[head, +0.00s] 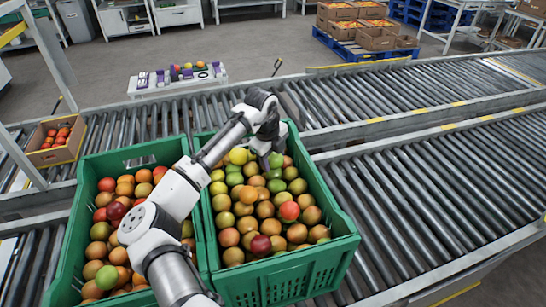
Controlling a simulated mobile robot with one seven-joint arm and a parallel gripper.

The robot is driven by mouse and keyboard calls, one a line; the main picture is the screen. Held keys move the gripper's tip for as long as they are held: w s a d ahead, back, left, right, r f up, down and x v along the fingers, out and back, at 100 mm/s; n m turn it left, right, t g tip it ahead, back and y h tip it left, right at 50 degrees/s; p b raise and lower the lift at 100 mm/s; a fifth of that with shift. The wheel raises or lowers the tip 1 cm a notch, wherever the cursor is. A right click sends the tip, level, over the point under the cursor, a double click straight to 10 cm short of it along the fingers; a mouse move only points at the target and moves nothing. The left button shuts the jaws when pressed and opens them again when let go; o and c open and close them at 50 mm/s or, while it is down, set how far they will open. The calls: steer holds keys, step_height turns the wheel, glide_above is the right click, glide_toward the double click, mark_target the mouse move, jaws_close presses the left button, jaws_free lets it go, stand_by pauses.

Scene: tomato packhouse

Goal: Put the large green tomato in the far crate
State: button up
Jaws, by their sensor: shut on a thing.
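Two green crates stand side by side on the near roller conveyor, both full of mixed red, orange, brown and green tomatoes. The right crate (345,247) is seen whole; my arm covers part of the left crate (68,250). My gripper (269,154) points down at the back end of the right crate. It is shut on a green tomato (276,160), mostly hidden by the fingers, low among the other fruit. Several green tomatoes lie around it. I cannot tell from this view which of them is largest, nor whether the held one is clear of the others.
A cardboard box (62,158) of red tomatoes stands at the left. A white stand (178,85) with small purple-and-white packs is behind the conveyor. The rollers (420,200) right of the crates are bare. Stacked cartons (385,38) sit on a blue pallet at the back.

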stand_by(0.5)
steer(key=o, duration=0.8)
steer(key=c, duration=0.3)
steer(key=shift+c, duration=0.2)
steer(key=shift+r+p, duration=0.15)
steer(key=shift+p, duration=0.15)
steer(key=p+v, duration=0.1)
steer(key=v, duration=0.1)
steer(key=p+v, duration=0.2)
steer(key=w+d+p+v, duration=0.1)
steer(key=p+v, duration=0.1)
steer(key=shift+a+r, duration=0.1)
steer(key=shift+r, duration=0.35)
